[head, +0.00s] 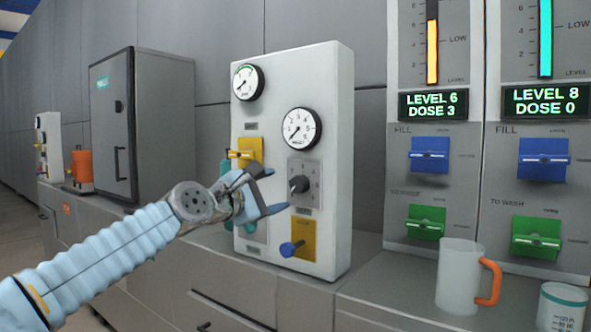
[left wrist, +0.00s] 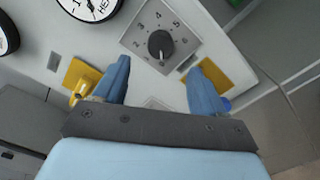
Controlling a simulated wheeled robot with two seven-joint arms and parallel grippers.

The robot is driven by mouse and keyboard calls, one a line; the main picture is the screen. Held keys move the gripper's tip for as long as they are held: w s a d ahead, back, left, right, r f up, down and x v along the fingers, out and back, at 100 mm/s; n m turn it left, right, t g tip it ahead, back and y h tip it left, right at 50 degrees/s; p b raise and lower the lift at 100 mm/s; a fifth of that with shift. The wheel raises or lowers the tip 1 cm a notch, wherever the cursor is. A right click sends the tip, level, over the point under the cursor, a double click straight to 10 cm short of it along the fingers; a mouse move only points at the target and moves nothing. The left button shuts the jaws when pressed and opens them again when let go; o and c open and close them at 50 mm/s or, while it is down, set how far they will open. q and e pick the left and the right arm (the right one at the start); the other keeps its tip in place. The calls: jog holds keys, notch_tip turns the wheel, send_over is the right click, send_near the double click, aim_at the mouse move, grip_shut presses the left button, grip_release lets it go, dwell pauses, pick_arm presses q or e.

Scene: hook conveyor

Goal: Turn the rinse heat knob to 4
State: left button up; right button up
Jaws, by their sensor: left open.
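The heat knob (head: 299,184) is a small dark dial on a grey square plate, on the white panel (head: 328,120) below the right gauge. The left wrist view shows the knob (left wrist: 160,44) with numbers from 1 to 6 around it. Its label is not readable, and I cannot tell surely which number it points at. My left gripper (head: 275,190) is open and empty just left of the knob in the head view. In the left wrist view its blue fingers (left wrist: 163,70) are spread on either side below the knob, apart from it. My right gripper is not in view.
Two round gauges (head: 301,128) sit above. A yellow lever (head: 245,152) is left, and a blue knob on a yellow plate (head: 301,238) is below. At right are dispensers with blue (head: 430,155) and green handles (head: 426,222), and a mug with an orange handle (head: 459,278).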

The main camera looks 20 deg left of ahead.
aim_at(296, 186)
pick_arm(q)
jog(key=p+x, duration=0.4)
jog(key=x, duration=0.3)
jog(key=shift+d+r+p, duration=0.1)
jog(key=shift+p, duration=0.25)
jog(key=shift+w+d, duration=0.2)
jog(key=shift+w, duration=0.45)
jog(key=c, duration=1.1)
jog(key=shift+o, duration=0.2)
jog(key=shift+f, duration=0.25)
